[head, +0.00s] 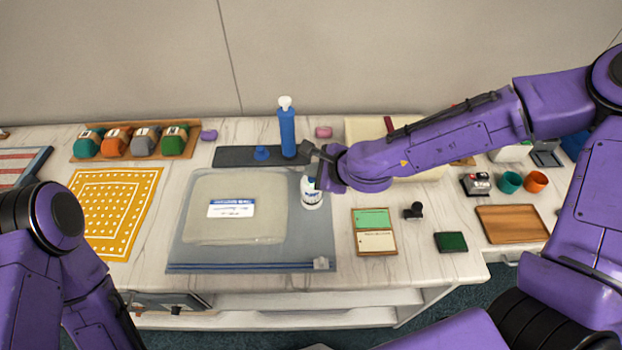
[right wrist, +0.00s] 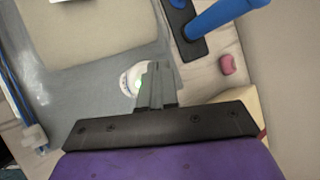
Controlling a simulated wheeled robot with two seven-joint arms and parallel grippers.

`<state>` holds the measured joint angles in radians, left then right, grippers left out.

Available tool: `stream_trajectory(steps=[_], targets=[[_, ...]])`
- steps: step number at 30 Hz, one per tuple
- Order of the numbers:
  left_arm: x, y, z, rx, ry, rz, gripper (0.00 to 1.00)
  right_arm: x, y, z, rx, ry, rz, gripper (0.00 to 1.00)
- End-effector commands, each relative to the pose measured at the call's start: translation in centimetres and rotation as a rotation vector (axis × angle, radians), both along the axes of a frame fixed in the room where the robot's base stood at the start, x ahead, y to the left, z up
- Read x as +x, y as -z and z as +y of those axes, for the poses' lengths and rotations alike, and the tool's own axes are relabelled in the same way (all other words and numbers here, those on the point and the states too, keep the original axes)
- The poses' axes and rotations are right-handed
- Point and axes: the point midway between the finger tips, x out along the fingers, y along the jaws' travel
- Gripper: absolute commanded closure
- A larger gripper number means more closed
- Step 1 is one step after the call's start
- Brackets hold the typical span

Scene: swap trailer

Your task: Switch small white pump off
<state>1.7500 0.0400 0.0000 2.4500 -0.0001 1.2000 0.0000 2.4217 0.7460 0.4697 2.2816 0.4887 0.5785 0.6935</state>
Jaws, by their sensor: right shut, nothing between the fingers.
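The small white pump (head: 311,192) stands upright on the right part of a clear storage bag (head: 190,245), with dark print on its side. In the right wrist view the white pump (right wrist: 127,80) shows as a round white top, partly hidden behind my fingers. My right gripper (head: 304,149) is shut and empty, above the table near the pump and the tall blue pump (head: 287,132). Its closed fingers also show in the right wrist view (right wrist: 156,85); I cannot tell whether they touch the white pump. My left arm is at the lower left, its gripper out of view.
The blue pump stands on a dark mat (head: 232,156) behind the bag. A pink block (head: 323,132) lies nearby. To the right are a green and cream card board (head: 375,232), a black stamp (head: 413,211) and a green pad (head: 451,242). A yellow cloth (head: 112,210) lies left.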

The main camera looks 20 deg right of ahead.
Motion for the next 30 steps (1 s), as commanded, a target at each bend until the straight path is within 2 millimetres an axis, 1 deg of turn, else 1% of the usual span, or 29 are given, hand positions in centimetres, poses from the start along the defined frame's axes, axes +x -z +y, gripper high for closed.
stream_trajectory(steps=[30], targets=[[0.00,0.57,-0.01,0.000,0.000,0.000,0.57,-0.01,0.78,0.00,0.000,0.000,0.000,1.00]])
